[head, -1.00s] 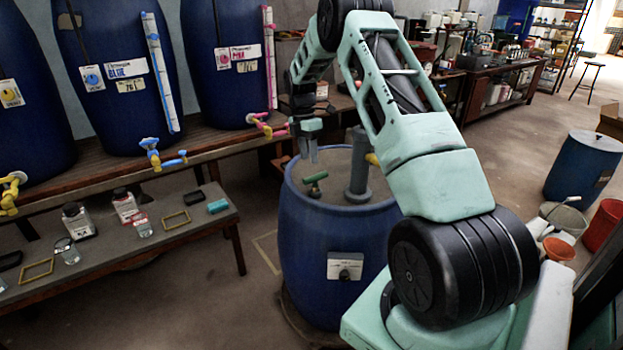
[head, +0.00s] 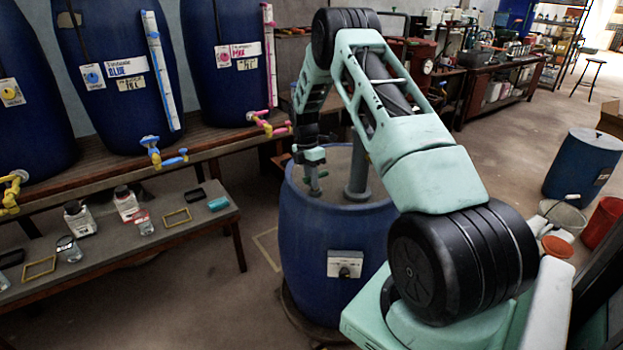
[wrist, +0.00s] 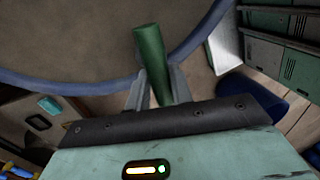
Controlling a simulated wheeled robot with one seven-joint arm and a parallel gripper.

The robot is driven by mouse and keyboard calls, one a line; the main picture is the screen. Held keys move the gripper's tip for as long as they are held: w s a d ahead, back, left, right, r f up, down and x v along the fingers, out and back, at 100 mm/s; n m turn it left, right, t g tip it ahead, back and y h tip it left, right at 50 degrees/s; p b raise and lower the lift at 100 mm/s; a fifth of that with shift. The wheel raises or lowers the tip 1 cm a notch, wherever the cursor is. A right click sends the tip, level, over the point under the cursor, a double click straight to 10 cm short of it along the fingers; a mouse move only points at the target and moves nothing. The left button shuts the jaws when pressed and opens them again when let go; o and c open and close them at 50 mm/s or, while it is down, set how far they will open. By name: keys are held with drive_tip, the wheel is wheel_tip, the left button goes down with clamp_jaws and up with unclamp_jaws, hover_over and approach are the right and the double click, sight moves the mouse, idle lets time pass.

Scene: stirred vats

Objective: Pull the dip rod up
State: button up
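The dip rod's green T-handle (wrist: 149,52) stands just above the top of the blue vat (head: 335,230). In the head view its short stem (head: 315,189) shows at the vat top, and the handle is mostly hidden by my gripper (head: 313,172). My gripper points down over the handle, inside the vat's rim. In the wrist view the handle lies between the two grey fingers (wrist: 160,88), one on each side. The fingers are very close to it. I cannot tell whether they press on it. The rod below the vat top is hidden.
A grey upright post (head: 358,170) rises from the vat top just right of the handle. Large blue barrels with coloured taps (head: 270,124) stand on a shelf behind. A low bench (head: 110,250) with jars is at left. Open floor lies right of my arm.

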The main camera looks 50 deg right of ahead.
drive_tip(key=shift+s, duration=0.1)
clamp_jaws()
wheel_tip(320, 180, up, 30)
drive_tip(key=p, duration=1.6)
drive_tip(key=shift+r+p, duration=0.15)
drive_tip(key=shift+p, duration=0.25)
drive_tip(key=shift+r, duration=0.1)
drive_tip(key=o, duration=0.7)
unclamp_jaws()
drive_tip(key=shift+s+r, duration=0.1)
drive_tip(key=shift+o, duration=0.2)
drive_tip(key=w+r+b, duration=0.1)
drive_tip(key=r, duration=0.7)
drive_tip(key=w+r+b, duration=0.1)
drive_tip(key=w+r, duration=0.1)
drive_tip(key=r, duration=0.6)
drive_tip(key=shift+w+d+r+b, duration=0.25)
drive_tip(key=shift+d+r+b, duration=0.1)
drive_tip(key=shift+d+r, duration=0.1)
